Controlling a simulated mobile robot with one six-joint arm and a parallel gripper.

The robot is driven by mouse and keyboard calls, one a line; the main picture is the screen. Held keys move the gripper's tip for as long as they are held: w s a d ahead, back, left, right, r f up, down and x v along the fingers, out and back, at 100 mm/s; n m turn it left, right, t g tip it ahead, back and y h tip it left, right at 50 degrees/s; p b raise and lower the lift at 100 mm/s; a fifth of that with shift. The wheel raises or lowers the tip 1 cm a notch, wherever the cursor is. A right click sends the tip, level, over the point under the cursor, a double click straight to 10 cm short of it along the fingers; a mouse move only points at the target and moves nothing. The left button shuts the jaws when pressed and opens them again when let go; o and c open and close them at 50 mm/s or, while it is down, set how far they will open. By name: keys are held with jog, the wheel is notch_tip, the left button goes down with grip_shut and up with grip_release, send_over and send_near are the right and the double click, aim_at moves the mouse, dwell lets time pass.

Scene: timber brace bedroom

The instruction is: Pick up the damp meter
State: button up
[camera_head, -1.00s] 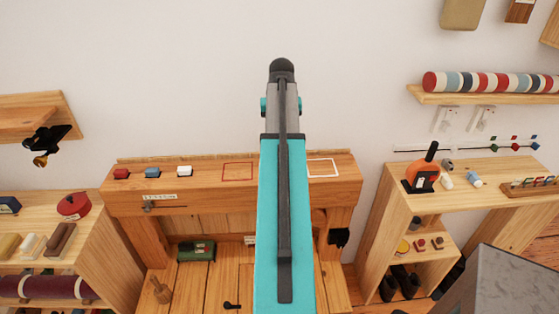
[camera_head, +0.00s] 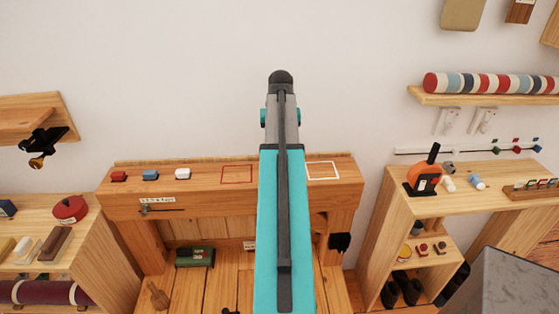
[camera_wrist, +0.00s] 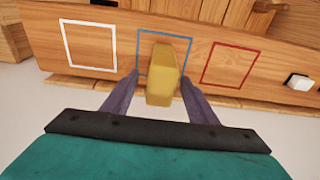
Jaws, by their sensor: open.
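A yellow, upright, block-like item (camera_wrist: 162,75), which I take to be the damp meter, stands at a blue outlined square (camera_wrist: 178,43) on the wooden bench in the wrist view. My gripper (camera_wrist: 158,77) is open, with one purple-grey finger on each side of the item. Gaps show between the fingers and the item, and I see no clear contact. In the head view my teal arm hides the item, the blue square and the gripper.
The bench (camera_head: 215,200) has a red outlined square (camera_head: 237,174) and a white one (camera_head: 323,171) beside my arm. Red, blue and white small blocks sit at its left. A side shelf (camera_head: 400,225) with an orange device (camera_head: 424,177) stands at the right, near a grey block (camera_head: 510,285).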

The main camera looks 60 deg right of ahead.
jog(key=shift+w+d+f+b, duration=0.1)
jog(key=shift+f+b, duration=1.35)
jog(key=shift+f, duration=0.7)
jog(key=c, duration=1.2)
jog(key=shift+c, duration=0.2)
jog(key=shift+r, duration=0.2)
jog(key=s+a+r+p, duration=0.1)
jog(key=s+r+p, duration=0.1)
jog(key=s, duration=0.6)
jog(key=s+a+r+p, duration=0.1)
jog(key=s+r+p, duration=0.1)
jog(key=s+p, duration=0.3)
jog(key=s, duration=0.2)
jog(key=shift+s+a+r, duration=0.2)
jog(key=shift+s+r, duration=0.15)
jog(key=shift+s, duration=0.05)
